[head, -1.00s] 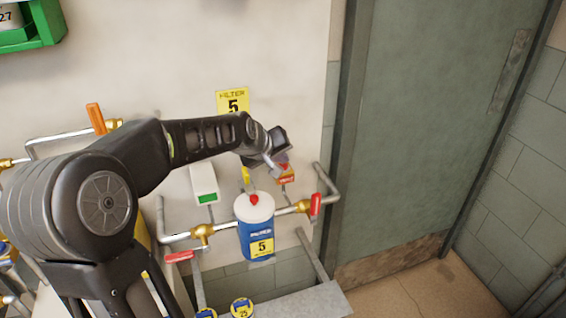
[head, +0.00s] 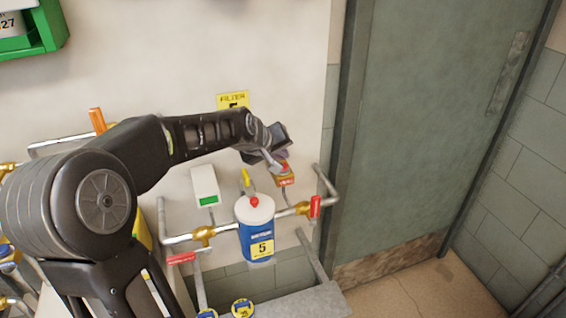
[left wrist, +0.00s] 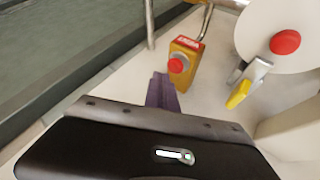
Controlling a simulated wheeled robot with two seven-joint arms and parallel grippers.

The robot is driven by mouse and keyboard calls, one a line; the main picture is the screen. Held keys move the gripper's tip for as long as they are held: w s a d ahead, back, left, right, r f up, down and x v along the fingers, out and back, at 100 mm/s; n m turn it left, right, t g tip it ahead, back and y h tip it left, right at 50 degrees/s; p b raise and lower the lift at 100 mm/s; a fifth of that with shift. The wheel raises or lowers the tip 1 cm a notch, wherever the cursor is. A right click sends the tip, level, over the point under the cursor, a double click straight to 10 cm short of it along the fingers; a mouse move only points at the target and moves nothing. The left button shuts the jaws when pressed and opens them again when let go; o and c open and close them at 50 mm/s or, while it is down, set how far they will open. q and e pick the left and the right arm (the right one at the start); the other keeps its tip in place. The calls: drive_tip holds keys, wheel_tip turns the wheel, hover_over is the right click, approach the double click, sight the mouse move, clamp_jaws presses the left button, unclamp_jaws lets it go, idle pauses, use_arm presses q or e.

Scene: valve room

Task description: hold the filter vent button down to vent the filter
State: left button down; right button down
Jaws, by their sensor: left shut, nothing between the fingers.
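The filter (head: 256,230) is a blue canister with a white lid and a yellow label 5. A red button (head: 254,202) sits on top of its lid; the left wrist view shows it at upper right (left wrist: 285,42). A yellow box (head: 285,180) with another red button (left wrist: 176,64) and a red label is on the wall behind, to the right. My left gripper (head: 276,160) is shut and empty, above and behind the lid, close to the yellow box. In the left wrist view its purple fingertips (left wrist: 163,92) point toward the box; I cannot tell whether they touch it.
A yellow-tipped lever (head: 246,177) stands beside the lid. Pipes with brass fittings and a red-handled valve (head: 315,206) flank the filter. A white box with a green display (head: 205,186) is on the wall. A grey door (head: 435,120) is at right.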

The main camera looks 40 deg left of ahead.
use_arm(q)
drive_tip(key=shift+r, duration=0.1)
drive_tip(key=shift+r+p, duration=1.9)
drive_tip(key=shift+r, duration=0.55)
